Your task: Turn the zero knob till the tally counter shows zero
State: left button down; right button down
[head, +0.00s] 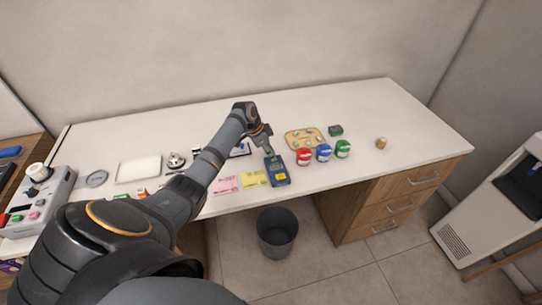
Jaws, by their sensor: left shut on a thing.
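The tally counter appears to be the dark blue box (278,171) with a yellow patch, lying near the front edge of the white counter. Its reading is too small to make out. My left gripper (268,152) reaches over the counter from the left and points down at the box's far end. Its fingers are shut at that end, where the zero knob appears to be. The fingers hide the knob, so its angle cannot be told. My right gripper is not in view.
Pink (225,185) and yellow (254,179) cards lie left of the box. Red (304,157), blue (323,152) and green (343,149) containers stand to its right. A tan tray (291,142) lies behind. A bin (277,232) stands on the floor. The counter's right end is mostly clear.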

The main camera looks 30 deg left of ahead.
pick_arm(q)
jog(key=shift+w+f+m+g+b, duration=0.2)
jog(key=shift+m+g+b, duration=0.1)
jog(key=shift+m+b, duration=0.5)
jog(key=m+g+b, duration=0.1)
jog(key=m+b, duration=0.1)
jog(key=m+h+b, duration=0.1)
jog(key=m+b, duration=0.2)
jog(key=m+g+b, duration=0.1)
jog(key=m+b, duration=0.1)
jog(key=shift+w+a+g, duration=0.15)
jog(key=shift+w+g, duration=0.1)
jog(key=shift+g, duration=0.05)
jog(key=shift+r+m+g+b, duration=0.15)
jog(key=shift+m+g+b, duration=0.45)
jog(key=shift+m+b, duration=1.15)
jog(key=c, duration=1.2)
grip_release()
